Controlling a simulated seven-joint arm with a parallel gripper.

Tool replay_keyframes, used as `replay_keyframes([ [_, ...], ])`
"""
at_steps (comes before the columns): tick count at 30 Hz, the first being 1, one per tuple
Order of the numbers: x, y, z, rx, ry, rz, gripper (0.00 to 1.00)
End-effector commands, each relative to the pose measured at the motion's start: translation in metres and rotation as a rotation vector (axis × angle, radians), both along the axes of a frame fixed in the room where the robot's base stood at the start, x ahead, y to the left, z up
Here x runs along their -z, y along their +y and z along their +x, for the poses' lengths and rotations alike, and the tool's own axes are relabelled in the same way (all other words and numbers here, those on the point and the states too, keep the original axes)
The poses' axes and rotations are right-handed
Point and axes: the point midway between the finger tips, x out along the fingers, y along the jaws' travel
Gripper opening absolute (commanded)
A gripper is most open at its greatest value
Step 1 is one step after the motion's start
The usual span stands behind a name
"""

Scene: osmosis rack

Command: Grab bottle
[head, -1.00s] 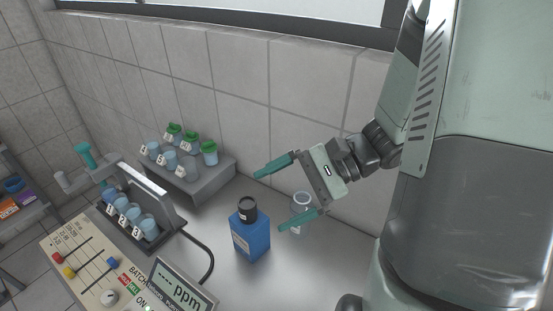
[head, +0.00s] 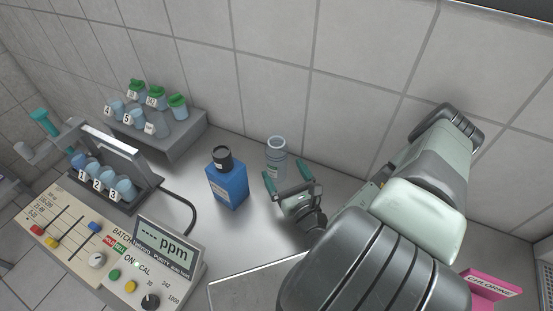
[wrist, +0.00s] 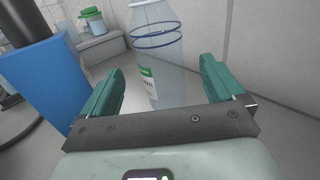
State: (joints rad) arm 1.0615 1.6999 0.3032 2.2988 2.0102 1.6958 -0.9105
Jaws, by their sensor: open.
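A clear bottle (head: 277,158) with a white and green label stands upright on the metal bench near the tiled wall. A blue bottle (head: 228,185) with a black cap stands to its left. My gripper (head: 285,172) is open and empty, with its teal fingers pointing at the clear bottle. In the wrist view the clear bottle (wrist: 160,62) rises beyond the bar between the two fingers; I cannot tell whether it is within their reach. The blue bottle (wrist: 48,85) is left of the left finger there.
A grey stepped stand (head: 180,142) holds several numbered cups, some green-lidded. Left are a rack with cups (head: 105,180) and a control panel (head: 85,245) with a ppm display (head: 168,250). A pink chlorine box (head: 490,290) is at right. A black cable runs behind the display.

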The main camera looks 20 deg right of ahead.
Motion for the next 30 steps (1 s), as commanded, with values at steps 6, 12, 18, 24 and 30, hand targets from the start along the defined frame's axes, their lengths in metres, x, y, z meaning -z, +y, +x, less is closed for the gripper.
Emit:
replay_keyframes([
  [6, 0.013, 0.003, 0.006, 0.059, 0.037, 0.008, 0.95],
  [12, 0.013, 0.004, 0.026, 0.057, 0.036, 0.006, 0.95],
  [18, 0.013, 0.005, 0.06, 0.056, 0.036, 0.007, 0.95],
  [24, 0.013, 0.005, 0.073, 0.056, 0.037, 0.008, 0.95],
  [30, 0.013, 0.005, 0.073, 0.056, 0.038, 0.008, 0.93],
])
